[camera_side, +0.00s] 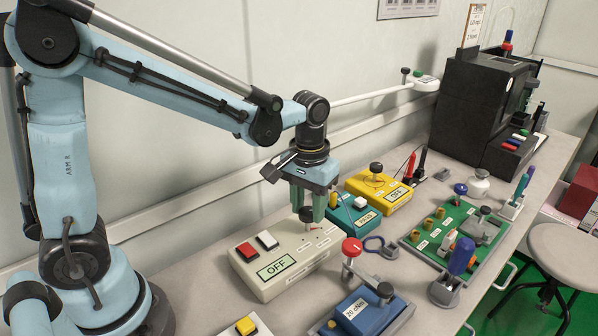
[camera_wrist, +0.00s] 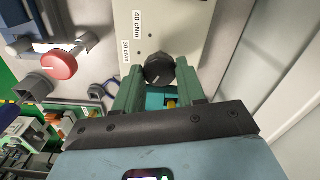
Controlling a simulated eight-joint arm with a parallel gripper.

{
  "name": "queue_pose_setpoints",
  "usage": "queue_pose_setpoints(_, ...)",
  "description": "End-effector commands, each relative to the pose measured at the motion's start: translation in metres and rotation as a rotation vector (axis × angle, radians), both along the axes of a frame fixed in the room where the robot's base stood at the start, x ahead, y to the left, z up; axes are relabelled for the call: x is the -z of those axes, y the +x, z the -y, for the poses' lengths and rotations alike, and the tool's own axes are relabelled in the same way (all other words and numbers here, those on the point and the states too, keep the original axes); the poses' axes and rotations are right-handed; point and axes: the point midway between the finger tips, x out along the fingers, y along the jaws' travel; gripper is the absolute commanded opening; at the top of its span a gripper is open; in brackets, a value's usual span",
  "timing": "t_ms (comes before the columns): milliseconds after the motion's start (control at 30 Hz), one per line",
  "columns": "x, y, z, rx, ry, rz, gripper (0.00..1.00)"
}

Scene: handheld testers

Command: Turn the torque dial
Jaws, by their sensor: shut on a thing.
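The cream tester (camera_side: 292,254) stands on the bench below my gripper, its display reading OFF, with a red button (camera_side: 246,250) and a white button (camera_side: 267,240). Its black dial (camera_wrist: 159,69) has a white pointer mark and sits between my gripper's green fingers in the wrist view. The labels 40 cNm (camera_wrist: 137,24) and 30 cNm (camera_wrist: 126,51) are beside it. My gripper (camera_side: 307,214) points down and is shut on the dial. In the side view the fingers hide part of the dial.
A blue device (camera_side: 368,314) marked 20 cNm, with a red knob (camera_side: 352,247), stands in front. A teal box (camera_side: 353,215) and a yellow box (camera_side: 380,189) stand close behind my gripper. A green board (camera_side: 452,236) lies to the right. The wall runs along the left.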

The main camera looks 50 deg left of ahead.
Motion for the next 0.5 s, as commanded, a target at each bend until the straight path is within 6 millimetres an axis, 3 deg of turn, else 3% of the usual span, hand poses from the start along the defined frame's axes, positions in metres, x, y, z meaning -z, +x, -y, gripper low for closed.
queue_pose_setpoints(67, 0.0002, -0.0011, 0.0002, 0.001, 0.0, -0.004, 0.09)
queue_pose_setpoints(100, 0.0002, -0.0011, 0.0002, 0.001, 0.0, -0.004, 0.46)
queue_pose_setpoints(233, 0.0001, -0.0008, 0.0001, 0.001, -0.001, -0.003, 0.65)
queue_pose_setpoints(500, -0.0002, -0.0003, 0.0001, 0.001, 0.0, -0.001, 0.65)
